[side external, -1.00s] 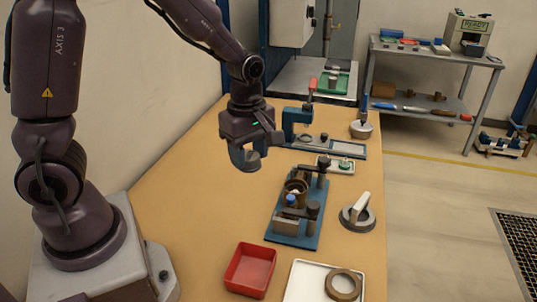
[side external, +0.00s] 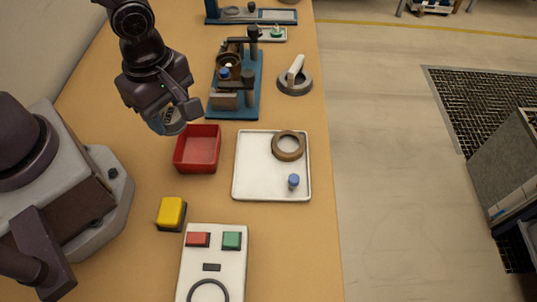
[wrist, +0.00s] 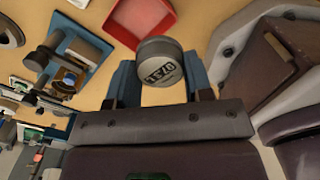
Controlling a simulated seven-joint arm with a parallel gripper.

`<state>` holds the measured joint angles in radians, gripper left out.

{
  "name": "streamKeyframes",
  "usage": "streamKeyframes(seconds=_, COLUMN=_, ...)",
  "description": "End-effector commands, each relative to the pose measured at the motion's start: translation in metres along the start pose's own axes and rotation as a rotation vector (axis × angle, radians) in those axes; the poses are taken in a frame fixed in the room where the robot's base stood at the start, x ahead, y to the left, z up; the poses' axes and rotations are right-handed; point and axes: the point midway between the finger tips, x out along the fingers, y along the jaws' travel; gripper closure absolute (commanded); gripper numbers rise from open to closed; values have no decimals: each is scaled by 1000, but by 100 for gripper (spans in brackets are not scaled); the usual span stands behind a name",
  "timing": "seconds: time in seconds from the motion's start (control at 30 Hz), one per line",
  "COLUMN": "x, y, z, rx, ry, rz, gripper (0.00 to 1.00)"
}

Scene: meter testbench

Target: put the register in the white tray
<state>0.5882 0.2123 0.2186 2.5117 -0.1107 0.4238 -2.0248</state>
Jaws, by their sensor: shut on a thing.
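The register, a round grey piece with digits on its face (wrist: 160,62), is held between the blue fingers of my gripper (wrist: 161,80). In the side view the register (side external: 174,121) hangs in my gripper (side external: 166,119), just left of and above the red tray's far end. The white tray (side external: 255,172) lies on the bench to the right of my gripper. It holds a brown ring (side external: 289,146) at its far right and a small blue-capped part (side external: 294,181) at its near right. Its left half is bare.
The red tray (side external: 198,151) is empty, between my gripper and the white tray. A blue fixture (side external: 246,100) with posts stands behind, beside a round grey piece with a white handle (side external: 295,80). A yellow block (side external: 171,212) and a button panel (side external: 213,262) are in front.

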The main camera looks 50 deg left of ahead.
Motion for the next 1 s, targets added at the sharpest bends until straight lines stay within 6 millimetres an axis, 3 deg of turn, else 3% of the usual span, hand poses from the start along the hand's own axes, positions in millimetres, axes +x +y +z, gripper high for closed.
streamKeyframes(seconds=0.43, x=45, y=81, z=50, rx=-18, ry=2, rz=-3, gripper=77)
streamKeyframes(seconds=0.7, x=86, y=109, z=67, rx=-16, ry=0, rz=-2, gripper=77)
streamKeyframes(seconds=0.87, x=95, y=115, z=71, rx=-16, ry=0, rz=-1, gripper=77)
streamKeyframes(seconds=1.0, x=114, y=118, z=73, rx=-15, ry=2, rz=-5, gripper=77)
